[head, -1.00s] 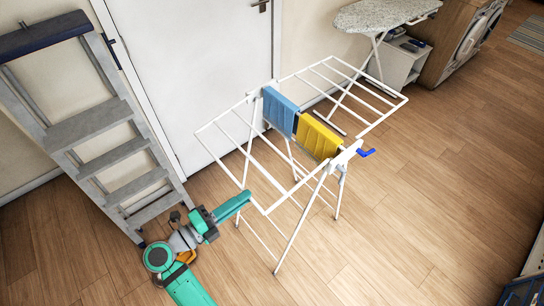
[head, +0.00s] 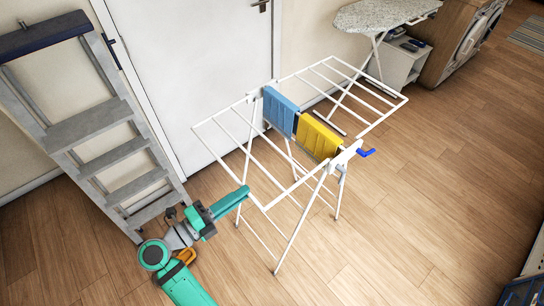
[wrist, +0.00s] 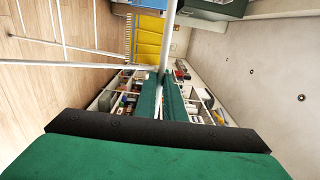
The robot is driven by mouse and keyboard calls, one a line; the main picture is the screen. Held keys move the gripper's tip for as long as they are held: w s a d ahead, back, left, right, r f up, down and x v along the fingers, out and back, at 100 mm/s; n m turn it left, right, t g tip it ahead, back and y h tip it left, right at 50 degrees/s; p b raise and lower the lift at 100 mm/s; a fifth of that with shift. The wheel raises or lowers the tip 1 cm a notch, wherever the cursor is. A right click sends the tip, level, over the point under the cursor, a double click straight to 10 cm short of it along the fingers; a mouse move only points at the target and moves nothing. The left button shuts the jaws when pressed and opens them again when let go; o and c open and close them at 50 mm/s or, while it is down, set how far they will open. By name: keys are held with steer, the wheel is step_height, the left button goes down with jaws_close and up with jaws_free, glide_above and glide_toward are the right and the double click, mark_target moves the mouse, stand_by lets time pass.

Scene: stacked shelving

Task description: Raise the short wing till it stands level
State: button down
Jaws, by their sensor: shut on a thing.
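A white drying rack (head: 291,236) stands on the wood floor with a wing on each side. The left wing (head: 192,124) reaches out toward me, close to level; a slight tilt is hard to judge. The right wing (head: 408,98) is spread out on the far side. I cannot tell by size which wing is shorter. My gripper (head: 246,190) is shut on the outer bar of the left wing, near its front corner. In the wrist view, a white bar (wrist: 168,45) runs between the green fingers (wrist: 163,97). The fingers hide the gripped part.
A blue cloth (head: 280,110) and a yellow cloth (head: 318,137) hang over the rack's middle. A blue lever (head: 366,153) is at its near top. A grey stepladder (head: 95,125) stands left, by the white door (head: 200,70). Floor is free at front right.

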steer(key=c, duration=1.8)
jaws_free()
steer(key=shift+c, duration=0.2)
steer(key=shift+a, duration=0.1)
steer(key=v, duration=0.7)
